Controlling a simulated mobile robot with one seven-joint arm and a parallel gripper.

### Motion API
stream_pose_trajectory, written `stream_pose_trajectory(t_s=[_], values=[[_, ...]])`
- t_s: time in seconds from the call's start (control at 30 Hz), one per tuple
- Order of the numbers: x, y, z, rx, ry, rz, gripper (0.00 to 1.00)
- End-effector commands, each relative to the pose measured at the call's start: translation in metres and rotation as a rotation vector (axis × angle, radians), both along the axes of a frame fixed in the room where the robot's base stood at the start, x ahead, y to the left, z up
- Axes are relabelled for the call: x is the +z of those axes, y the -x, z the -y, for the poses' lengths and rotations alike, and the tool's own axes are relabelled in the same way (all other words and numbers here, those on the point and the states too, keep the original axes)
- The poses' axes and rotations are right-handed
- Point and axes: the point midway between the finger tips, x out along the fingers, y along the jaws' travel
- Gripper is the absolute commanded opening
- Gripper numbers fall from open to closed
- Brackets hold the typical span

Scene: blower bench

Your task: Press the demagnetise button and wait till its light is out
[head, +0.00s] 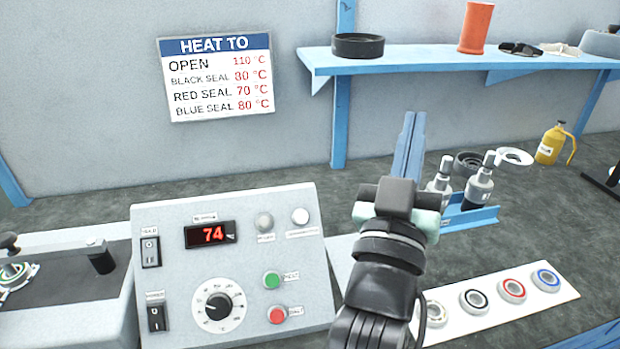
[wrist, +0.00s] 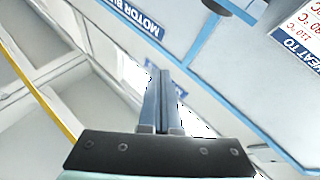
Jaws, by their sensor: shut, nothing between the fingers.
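The grey control panel (head: 190,285) stands at the lower left in the head view. At its upper right are two round pale lamps or buttons: a greyish one (head: 264,222) and a whiter one (head: 300,216) with a longer label. The labels are too small to read surely, so I cannot tell which is the demagnetise button; neither looks brightly lit. A green button (head: 272,280) and a red button (head: 277,315) sit below. My gripper (head: 414,116) is right of the panel, apart from it, its blue fingers together and pointing up. The wrist view shows its fingers (wrist: 161,90) shut and empty.
The panel's red display (head: 210,235) reads 74, above a dial (head: 218,306). A white strip with several coloured rings (head: 493,318) lies right of my arm. A blue stand (head: 470,218) with metal-tipped parts is behind my gripper. A blue shelf (head: 400,62) hangs above.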

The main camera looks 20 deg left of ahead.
Motion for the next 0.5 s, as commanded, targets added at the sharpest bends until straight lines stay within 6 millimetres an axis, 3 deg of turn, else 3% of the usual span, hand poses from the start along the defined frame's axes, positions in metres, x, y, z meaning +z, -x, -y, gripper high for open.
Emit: stream_pose_trajectory(t_s=[0.07, 0.5], values=[[0.006, -0.007, -0.007, 0.003, 0.024, -0.034, 0.00], [-0.029, -0.019, -0.043, 0.042, 0.177, -0.184, 0.00]])
